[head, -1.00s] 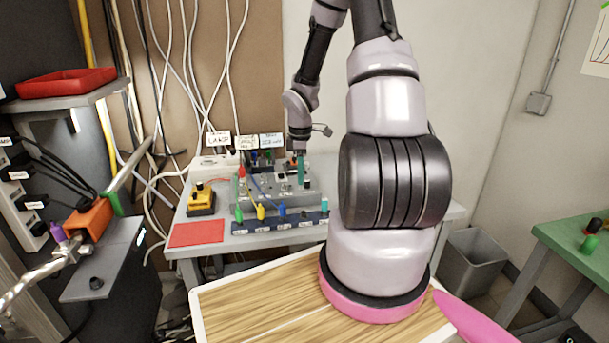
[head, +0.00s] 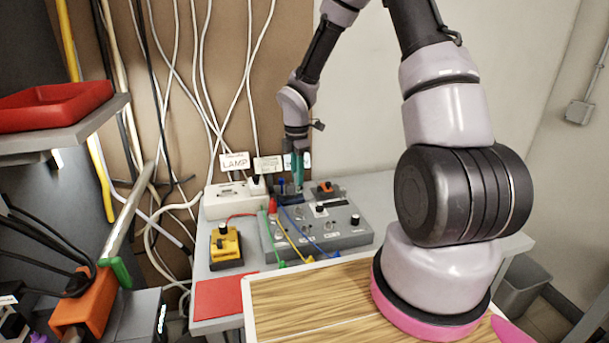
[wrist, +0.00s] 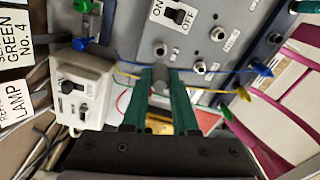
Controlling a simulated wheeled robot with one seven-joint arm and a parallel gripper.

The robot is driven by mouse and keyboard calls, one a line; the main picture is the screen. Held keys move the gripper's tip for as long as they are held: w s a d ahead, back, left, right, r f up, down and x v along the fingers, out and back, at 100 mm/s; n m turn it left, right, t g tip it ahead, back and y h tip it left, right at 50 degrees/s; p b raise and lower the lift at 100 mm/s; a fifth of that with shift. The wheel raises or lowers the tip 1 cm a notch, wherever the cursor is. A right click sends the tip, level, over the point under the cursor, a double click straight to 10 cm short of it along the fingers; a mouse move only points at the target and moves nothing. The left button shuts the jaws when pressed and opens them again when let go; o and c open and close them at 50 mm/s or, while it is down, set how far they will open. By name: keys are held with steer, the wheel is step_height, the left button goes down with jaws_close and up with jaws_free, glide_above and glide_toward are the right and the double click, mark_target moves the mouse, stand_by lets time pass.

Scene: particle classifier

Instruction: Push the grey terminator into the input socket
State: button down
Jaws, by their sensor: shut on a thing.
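My gripper (wrist: 162,78) has two green fingers and is shut on the grey terminator (wrist: 160,84), a small grey piece between the fingertips in the wrist view. The fingers hide part of it. Just beyond the tips is the grey panel with several round metal sockets (wrist: 160,48). I cannot read which is the input socket, nor tell whether the terminator touches the panel. In the head view my gripper (head: 297,172) points down over the back of the grey instrument box (head: 345,236); the terminator is too small to make out there.
The white lamp unit (head: 228,200) stands left of the box, with a yellow-and-black device (head: 226,246) in front of it. Blue (wrist: 240,72) and yellow (wrist: 205,90) leads run close beside my fingers. A red mat (head: 218,297) lies at the table's front left.

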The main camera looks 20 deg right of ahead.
steer(key=shift+f, duration=2.9)
steer(key=shift+f, duration=1.5)
steer(key=c, duration=0.6)
jaws_free()
steer(key=shift+r, duration=0.1)
step_height(320, 180, up, 11)
steer(key=shift+f, duration=0.15)
